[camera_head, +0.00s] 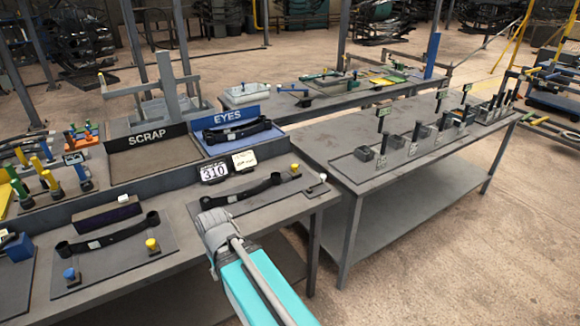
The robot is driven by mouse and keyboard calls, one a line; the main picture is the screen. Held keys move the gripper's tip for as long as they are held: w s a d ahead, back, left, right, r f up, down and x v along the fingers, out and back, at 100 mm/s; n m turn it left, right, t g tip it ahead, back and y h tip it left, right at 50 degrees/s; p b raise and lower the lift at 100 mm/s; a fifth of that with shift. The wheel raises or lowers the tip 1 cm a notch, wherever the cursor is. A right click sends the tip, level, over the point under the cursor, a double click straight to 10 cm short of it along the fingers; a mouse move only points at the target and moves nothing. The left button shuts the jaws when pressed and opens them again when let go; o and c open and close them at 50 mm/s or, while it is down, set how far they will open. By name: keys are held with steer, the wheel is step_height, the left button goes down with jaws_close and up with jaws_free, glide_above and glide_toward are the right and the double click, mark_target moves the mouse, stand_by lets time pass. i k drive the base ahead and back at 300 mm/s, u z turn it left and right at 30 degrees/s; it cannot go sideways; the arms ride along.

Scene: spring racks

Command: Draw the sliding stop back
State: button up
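A flat grey fixture plate (236,207) lies on the near bench, with a black leaf spring (240,192) across it. At its right end stand a yellow-topped peg (294,170) and a small white-tipped part (322,178) near the bench's edge. I cannot tell which part is the sliding stop. My turquoise arm reaches in from the bottom, and its grey end (216,232) is at the plate's front left corner, in front of the spring. The fingers are not clear, and I cannot tell whether they touch anything.
A "310" sign (214,173) and a label card (244,160) stand behind the plate. The SCRAP tray (150,160) and the blue EYES tray (210,146) are farther back. A second spring plate (120,262) lies left.

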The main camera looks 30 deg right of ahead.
mark_target(294, 174)
steer(key=u, duration=0.75)
steer(key=k, duration=0.7)
steer(key=z, duration=1.4)
steer(key=i, duration=0.5)
steer(key=z, duration=0.1)
